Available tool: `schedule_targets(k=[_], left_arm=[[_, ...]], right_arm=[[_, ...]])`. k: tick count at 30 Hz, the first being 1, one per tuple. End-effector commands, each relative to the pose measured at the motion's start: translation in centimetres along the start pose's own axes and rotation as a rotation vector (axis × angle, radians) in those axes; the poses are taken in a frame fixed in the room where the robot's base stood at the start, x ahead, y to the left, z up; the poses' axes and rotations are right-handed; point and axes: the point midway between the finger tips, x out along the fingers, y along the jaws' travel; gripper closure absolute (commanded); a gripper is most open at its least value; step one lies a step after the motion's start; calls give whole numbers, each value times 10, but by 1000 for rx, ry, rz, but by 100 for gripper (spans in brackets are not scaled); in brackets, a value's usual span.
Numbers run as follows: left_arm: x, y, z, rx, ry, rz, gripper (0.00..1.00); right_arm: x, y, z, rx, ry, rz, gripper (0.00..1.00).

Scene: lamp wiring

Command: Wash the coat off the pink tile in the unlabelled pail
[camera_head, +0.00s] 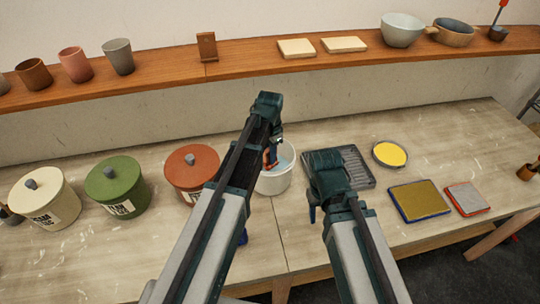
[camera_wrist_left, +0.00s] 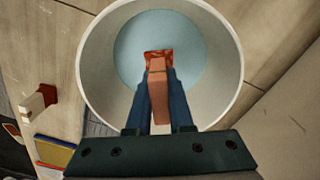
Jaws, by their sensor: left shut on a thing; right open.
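The unlabelled pail (camera_head: 274,182) is white, stands open on the table and holds pale blue water (camera_wrist_left: 190,50). My left gripper (camera_head: 271,152) is over the pail's mouth, shut on a thin pinkish-brown piece, apparently the pink tile (camera_wrist_left: 158,95). Its far end is orange-red in the left wrist view. The tile points down toward the water; I cannot tell whether it touches. My right gripper (camera_head: 312,205) is open and empty, right of the pail and in front of the dark ribbed tray.
Lidded cream (camera_head: 44,198), green (camera_head: 117,186) and rust-red (camera_head: 192,172) pails stand left. Right are the dark ribbed tray (camera_head: 352,160), a yellow dish (camera_head: 390,154), and blue-edged (camera_head: 420,201) and red-edged (camera_head: 467,198) pads. A shelf (camera_head: 230,73) with cups and bowls runs behind.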

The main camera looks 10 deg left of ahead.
Motion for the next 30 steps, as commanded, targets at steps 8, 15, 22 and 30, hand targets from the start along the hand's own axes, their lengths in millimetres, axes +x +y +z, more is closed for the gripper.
schedule_targets(k=[8,15,22,30], left_arm=[[32,0,0,0,0,0,100],[55,0,0,0,0,0,100],[72,0,0,0,0,0,100],[75,0,0,0,0,0,100]], right_arm=[[32,-3,-2,1,0,0,50],[54,-5,-3,2,0,0,50],[72,-7,-4,2,0,0,50],[75,-7,-4,2,0,0,50]])
